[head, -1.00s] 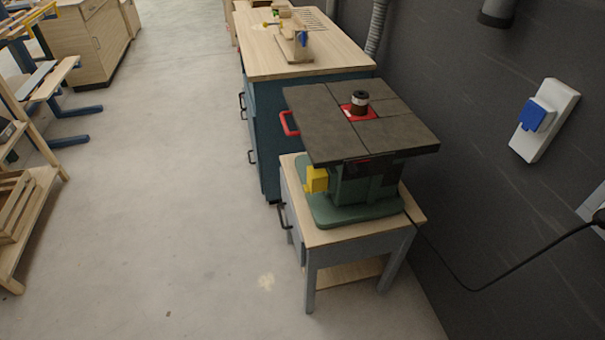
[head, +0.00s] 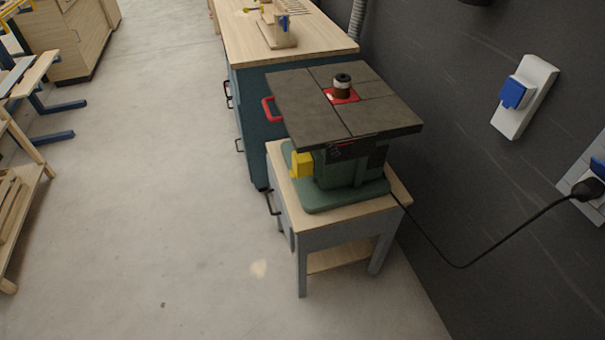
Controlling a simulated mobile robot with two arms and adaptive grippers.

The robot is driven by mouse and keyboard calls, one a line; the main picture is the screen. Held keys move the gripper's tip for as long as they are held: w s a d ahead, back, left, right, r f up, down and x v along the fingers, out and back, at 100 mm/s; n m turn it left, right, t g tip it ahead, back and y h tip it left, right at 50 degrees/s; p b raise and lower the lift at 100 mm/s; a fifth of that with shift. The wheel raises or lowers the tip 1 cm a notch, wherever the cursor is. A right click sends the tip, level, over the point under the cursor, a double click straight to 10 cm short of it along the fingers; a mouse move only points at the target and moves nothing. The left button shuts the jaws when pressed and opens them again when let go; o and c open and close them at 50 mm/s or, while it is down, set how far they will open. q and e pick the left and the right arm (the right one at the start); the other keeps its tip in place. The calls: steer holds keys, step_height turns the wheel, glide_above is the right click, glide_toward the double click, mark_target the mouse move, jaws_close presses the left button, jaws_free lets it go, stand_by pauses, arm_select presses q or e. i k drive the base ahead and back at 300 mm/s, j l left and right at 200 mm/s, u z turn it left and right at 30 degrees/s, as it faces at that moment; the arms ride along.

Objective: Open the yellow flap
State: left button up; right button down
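The yellow flap (head: 302,164) is a small yellow box-shaped part on the left side of the green machine (head: 345,186), below its dark table top (head: 375,112). From here I cannot tell its hinge side, and it looks closed. The machine stands on a small wooden-topped stand (head: 350,214) with grey legs. Neither of my grippers shows in the head view.
A red handle (head: 271,110) sticks out left of the dark top. A teal workbench (head: 250,132) stands behind. A black cable (head: 462,266) runs to a plug (head: 587,189) in the right wall. The concrete floor (head: 160,220) on the left is clear.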

mark_target(302, 164)
steer(key=i+j+z, duration=0.2)
steer(key=z, duration=0.3)
steer(key=i+j+z, duration=0.1)
steer(key=j+z, duration=0.2)
steer(key=z, duration=0.15)
steer(key=i+j+z, duration=0.1)
steer(key=j+z, duration=0.25)
steer(key=z, duration=0.15)
